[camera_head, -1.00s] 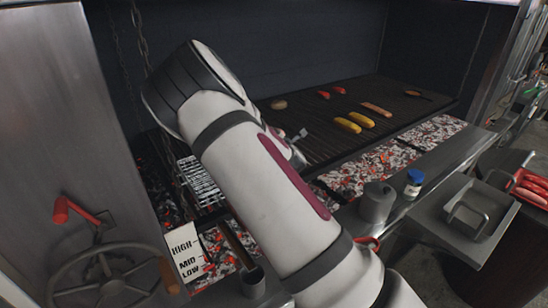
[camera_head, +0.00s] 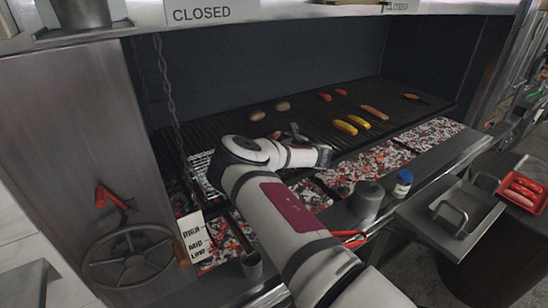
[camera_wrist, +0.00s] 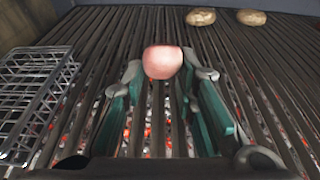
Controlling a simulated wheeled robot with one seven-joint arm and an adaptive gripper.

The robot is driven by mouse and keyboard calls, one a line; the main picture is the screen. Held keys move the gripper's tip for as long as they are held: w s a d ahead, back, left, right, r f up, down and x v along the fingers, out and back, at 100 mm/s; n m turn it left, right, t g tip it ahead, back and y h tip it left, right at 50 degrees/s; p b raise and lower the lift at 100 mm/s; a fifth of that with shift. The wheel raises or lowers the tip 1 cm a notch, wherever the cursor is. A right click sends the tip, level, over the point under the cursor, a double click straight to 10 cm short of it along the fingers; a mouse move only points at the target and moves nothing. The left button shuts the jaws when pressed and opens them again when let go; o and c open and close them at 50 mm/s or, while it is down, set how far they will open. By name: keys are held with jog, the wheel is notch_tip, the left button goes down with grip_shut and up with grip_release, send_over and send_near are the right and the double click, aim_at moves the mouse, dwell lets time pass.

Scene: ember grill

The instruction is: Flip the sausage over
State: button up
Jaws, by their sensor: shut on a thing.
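A pink sausage (camera_wrist: 162,62) shows end-on between the fingertips in the wrist view. My gripper (camera_wrist: 163,75) is shut on it, with its teal finger pads on either side, over the dark grill bars (camera_wrist: 105,55). The sausage's far end and underside are hidden, so I cannot tell whether it touches the bars. In the head view my gripper (camera_head: 290,134) is small and partly hidden behind my arm, over the left half of the grill. Another sausage-like brown piece (camera_head: 375,112) lies on the grill at the right.
Two potatoes (camera_wrist: 201,16) lie beyond my gripper. A wire basket (camera_wrist: 35,88) stands at the left. Yellow corn (camera_head: 345,127) and red pieces (camera_head: 325,97) lie farther right. Glowing coals (camera_head: 385,158) show at the front. A metal ledge holds a grey cup (camera_head: 367,200) and blue-lidded jar (camera_head: 403,183).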

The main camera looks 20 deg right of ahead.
jog(key=shift+w+d+f, duration=0.1)
jog(key=shift+w+f, duration=0.1)
jog(key=shift+f, duration=0.45)
jog(key=shift+w+f, duration=0.15)
jog(key=shift+f, duration=0.95)
jog(key=o, duration=0.7)
jog(key=o, duration=0.6)
jog(key=shift+c, duration=0.2)
jog(key=shift+s, duration=0.1)
